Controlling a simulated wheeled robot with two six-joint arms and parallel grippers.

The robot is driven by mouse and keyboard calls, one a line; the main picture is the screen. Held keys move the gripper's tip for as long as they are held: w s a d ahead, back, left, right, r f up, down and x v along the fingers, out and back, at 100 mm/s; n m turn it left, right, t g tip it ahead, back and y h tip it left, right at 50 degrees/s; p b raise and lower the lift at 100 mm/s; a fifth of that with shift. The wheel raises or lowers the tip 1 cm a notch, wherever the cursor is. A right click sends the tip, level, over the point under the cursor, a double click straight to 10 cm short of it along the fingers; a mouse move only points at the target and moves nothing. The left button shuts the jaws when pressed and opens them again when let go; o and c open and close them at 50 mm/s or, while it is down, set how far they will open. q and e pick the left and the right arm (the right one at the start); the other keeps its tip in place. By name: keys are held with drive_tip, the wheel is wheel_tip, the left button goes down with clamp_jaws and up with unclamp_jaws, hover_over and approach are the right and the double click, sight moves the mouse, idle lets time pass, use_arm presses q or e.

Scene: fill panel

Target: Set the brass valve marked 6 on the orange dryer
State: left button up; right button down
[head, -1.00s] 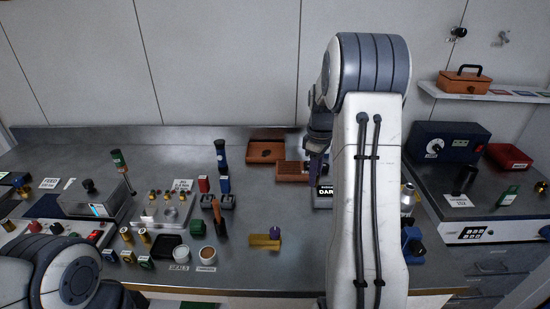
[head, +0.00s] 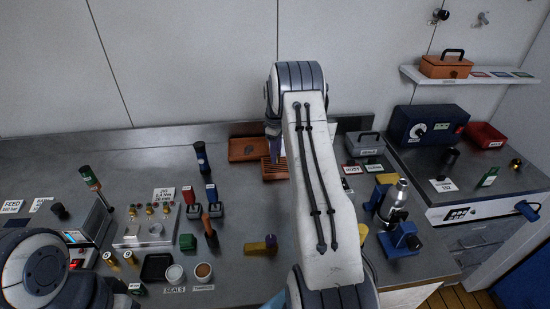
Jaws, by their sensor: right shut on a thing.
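Several small brass cylinders (head: 130,258) stand at the front left of the bench; any numbers on them are too small to read. An orange-brown slotted block (head: 270,171) lies at the back middle, with an orange-brown tray (head: 241,150) beside it. I cannot tell for sure which of these is the dryer. My right gripper (head: 274,152) points down at the back, over or just in front of the slotted block. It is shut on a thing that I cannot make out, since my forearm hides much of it. My left arm is at the lower left, with its fingertips not visible.
A small rig (head: 150,233) with coloured knobs, a black tray (head: 157,266) and two cups are at the front left.

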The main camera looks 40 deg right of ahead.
sight(276, 170)
drive_tip(key=shift+w+d+f, duration=0.35)
drive_tip(key=shift+w, duration=0.15)
wheel_tip(276, 170, down, 4)
drive_tip(key=shift+r+p, duration=0.15)
drive_tip(key=shift+p, duration=0.95)
drive_tip(key=shift+f, duration=0.2)
drive_tip(key=shift+f, duration=0.2)
drive_tip(key=c, duration=0.6)
unclamp_jaws()
drive_tip(key=shift+r, duration=0.15)
